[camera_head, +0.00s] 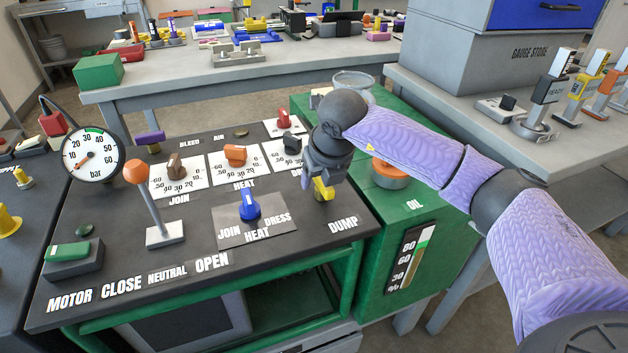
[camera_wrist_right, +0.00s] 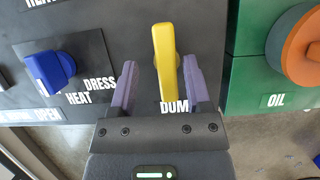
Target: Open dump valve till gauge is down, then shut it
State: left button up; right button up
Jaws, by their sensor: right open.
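The yellow dump valve handle (camera_head: 323,191) stands at the right end of the black panel, by the word DUMP. In the right wrist view the yellow handle (camera_wrist_right: 165,62) points away from me, roughly in line with the fingers. My right gripper (camera_wrist_right: 160,72) is open, with its purple fingers on either side of the handle and gaps showing on both sides. In the head view the right gripper (camera_head: 325,172) is over the valve and partly hides it. The pressure gauge (camera_head: 93,156) is at the panel's back left. Its small needle seems to point lower left, near the scale's low end.
The blue HEAT knob (camera_head: 249,206) is left of the valve. An orange-knobbed lever (camera_head: 155,200) stands farther left, near the green MOTOR switch (camera_head: 68,251). The green oil tank (camera_head: 420,235) with its orange cap (camera_head: 390,174) adjoins the panel on the right.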

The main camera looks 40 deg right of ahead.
jog(key=shift+s, duration=0.35)
jog(key=shift+c, duration=0.9)
jog(key=shift+w+d+f, duration=0.1)
jog(key=shift+w+d, duration=0.2)
jog(key=shift+w, duration=0.05)
grip_shut()
pick_arm(q)
jog(key=shift+s+d+r, duration=0.1)
jog(key=shift+s+d, duration=0.1)
jog(key=shift+s, duration=0.2)
